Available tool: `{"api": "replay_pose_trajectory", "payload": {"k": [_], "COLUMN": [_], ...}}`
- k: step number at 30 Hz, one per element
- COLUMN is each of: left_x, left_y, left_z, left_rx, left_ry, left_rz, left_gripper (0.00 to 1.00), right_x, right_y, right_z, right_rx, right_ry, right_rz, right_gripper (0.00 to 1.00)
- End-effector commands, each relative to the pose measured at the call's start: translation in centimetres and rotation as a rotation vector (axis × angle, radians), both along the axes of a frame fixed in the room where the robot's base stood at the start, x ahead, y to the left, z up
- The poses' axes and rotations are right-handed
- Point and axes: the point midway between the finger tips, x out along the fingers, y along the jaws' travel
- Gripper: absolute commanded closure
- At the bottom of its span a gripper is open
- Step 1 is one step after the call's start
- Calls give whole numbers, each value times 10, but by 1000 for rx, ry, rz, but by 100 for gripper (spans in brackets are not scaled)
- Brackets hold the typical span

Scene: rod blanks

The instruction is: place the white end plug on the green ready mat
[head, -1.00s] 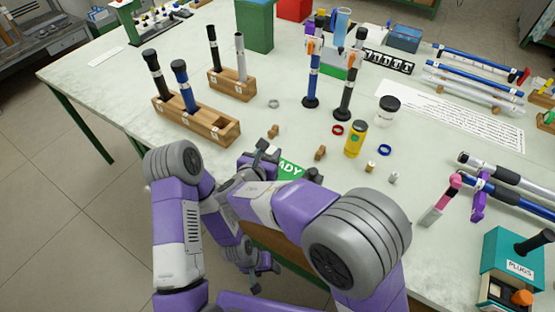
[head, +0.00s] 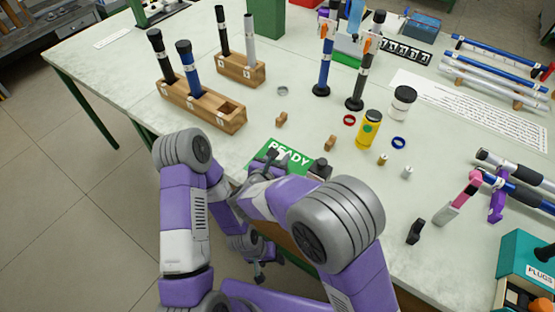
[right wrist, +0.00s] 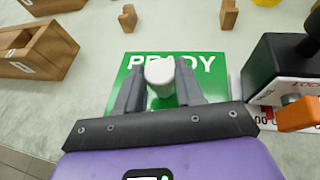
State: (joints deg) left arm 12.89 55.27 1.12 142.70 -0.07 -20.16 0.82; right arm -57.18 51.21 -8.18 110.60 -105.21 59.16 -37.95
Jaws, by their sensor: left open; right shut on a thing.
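The white end plug (right wrist: 160,72) is between the fingers of my right gripper (right wrist: 158,88) in the right wrist view, with its rounded end showing past the fingertips. The right gripper is shut on it, over the green ready mat (right wrist: 208,86). I cannot tell whether the plug touches the mat. In the head view the right gripper (head: 272,162) is at the near left part of the mat (head: 262,153), and I cannot make out the plug clearly there. My left gripper (head: 258,270) is open and empty, low beside the table's front edge.
A dark device (head: 320,168) stands at the mat's right edge; its orange lever (right wrist: 298,114) shows in the wrist view. A wooden rod rack (head: 205,108) is to the left.

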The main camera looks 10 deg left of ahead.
Motion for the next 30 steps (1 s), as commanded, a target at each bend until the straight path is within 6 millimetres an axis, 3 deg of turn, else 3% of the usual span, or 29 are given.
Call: {"api": "replay_pose_trajectory", "payload": {"k": [7,8,13,30], "left_x": [0,0,0,0], "left_y": [0,0,0,0], "left_z": [-3,-3,-2,8], "left_rx": [0,0,0,0], "left_ry": [0,0,0,0], "left_rz": [0,0,0,0], "left_gripper": [38,38,38,38], "right_x": [0,0,0,-7], "right_y": [0,0,0,2], "right_z": [-2,-3,-1,11], "right_rx": [0,0,0,0], "right_ry": [-1,-1,-1,-1], "right_rz": [1,1,1,1], "right_gripper": [91,62,38,38]}}
